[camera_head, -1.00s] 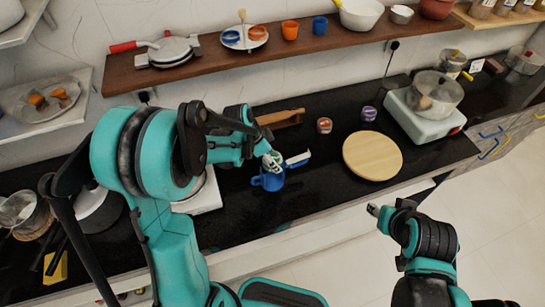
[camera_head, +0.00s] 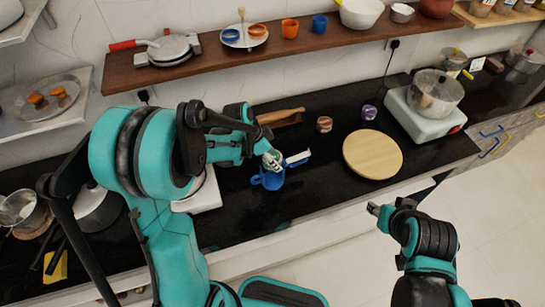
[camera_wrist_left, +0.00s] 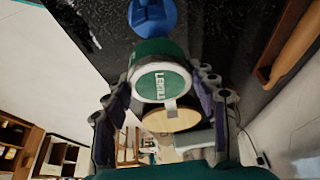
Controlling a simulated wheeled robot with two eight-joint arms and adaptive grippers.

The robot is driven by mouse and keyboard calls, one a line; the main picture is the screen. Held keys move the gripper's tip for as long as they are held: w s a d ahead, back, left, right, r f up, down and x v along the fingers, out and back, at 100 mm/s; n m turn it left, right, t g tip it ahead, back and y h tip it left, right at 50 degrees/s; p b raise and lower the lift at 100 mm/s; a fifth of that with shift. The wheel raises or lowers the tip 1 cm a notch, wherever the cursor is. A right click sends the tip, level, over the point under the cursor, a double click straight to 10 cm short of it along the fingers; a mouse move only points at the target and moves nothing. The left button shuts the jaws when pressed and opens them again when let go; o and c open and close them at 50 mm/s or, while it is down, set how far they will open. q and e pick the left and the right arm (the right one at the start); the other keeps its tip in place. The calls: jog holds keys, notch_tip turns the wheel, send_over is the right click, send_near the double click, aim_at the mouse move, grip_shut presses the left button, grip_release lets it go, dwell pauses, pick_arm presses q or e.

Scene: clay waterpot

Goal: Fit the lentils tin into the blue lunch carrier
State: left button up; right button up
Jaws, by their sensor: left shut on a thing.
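The lentils tin (camera_wrist_left: 160,82) is green with a white rim and a lettered label, seen in the left wrist view. My left gripper (camera_wrist_left: 163,95) is shut on it, with one finger on each side. The blue lunch carrier shows in the head view (camera_head: 269,180) on the black counter, just below my left gripper (camera_head: 272,161), and at the top of the left wrist view (camera_wrist_left: 152,16), partly hidden by the tin. I cannot tell whether tin and carrier touch. My right gripper (camera_head: 374,209) is empty, clear of the counter's front edge; its jaws are too small to judge.
A round wooden board (camera_head: 372,154) lies to the right of the carrier. Two small jars (camera_head: 324,124) (camera_head: 369,113) and a rolling pin (camera_head: 281,116) are behind. A white scale-like appliance (camera_head: 425,115) bears a glass pot. A blue-and-white piece (camera_head: 298,158) is beside the carrier.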

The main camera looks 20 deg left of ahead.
pick_arm(q)
jog(key=shift+f, duration=0.15)
jog(key=shift+f+b, duration=0.45)
jog(key=shift+b, duration=0.15)
jog(key=shift+f, duration=0.1)
dwell(0.3)
jog(key=shift+f+b, duration=0.7)
jog(key=shift+b, duration=0.05)
jog(key=shift+f, duration=0.15)
jog(key=shift+f+b, duration=0.6)
jog(key=shift+b, duration=0.1)
jog(key=shift+f, duration=0.2)
dwell(0.4)
jog(key=shift+f+b, duration=0.5)
jog(key=shift+b, duration=0.1)
jog(key=shift+f+b, duration=0.25)
jog(key=shift+b, duration=0.05)
